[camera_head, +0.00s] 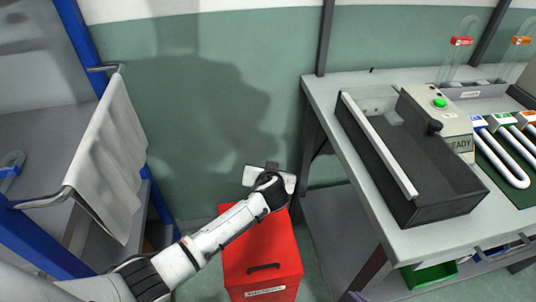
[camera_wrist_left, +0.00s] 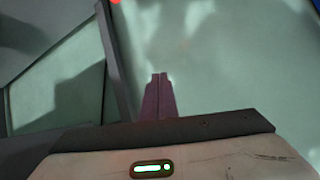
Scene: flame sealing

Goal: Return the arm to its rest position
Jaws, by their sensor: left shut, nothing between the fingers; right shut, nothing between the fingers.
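My left arm reaches in from the lower left of the head view, and its white and black hand (camera_head: 270,181) is over the red bin (camera_head: 262,250). The fingers are hidden there. In the left wrist view the two dark purple fingers of my left gripper (camera_wrist_left: 159,77) lie together, shut and empty, with a blurred pale green surface beyond. Of my right gripper (camera_head: 353,296) only small purple fingertips show at the bottom edge of the head view, close together with nothing between them. The rest of my right arm is out of view.
The grey bench (camera_head: 330,97) at the right carries a black open-topped device (camera_head: 435,213) with a green button. White U-shaped tubes (camera_head: 505,160) lie beside it. A blue-framed rack with a hanging white cloth (camera_head: 110,160) stands at the left. A green bin (camera_head: 430,276) sits under the bench.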

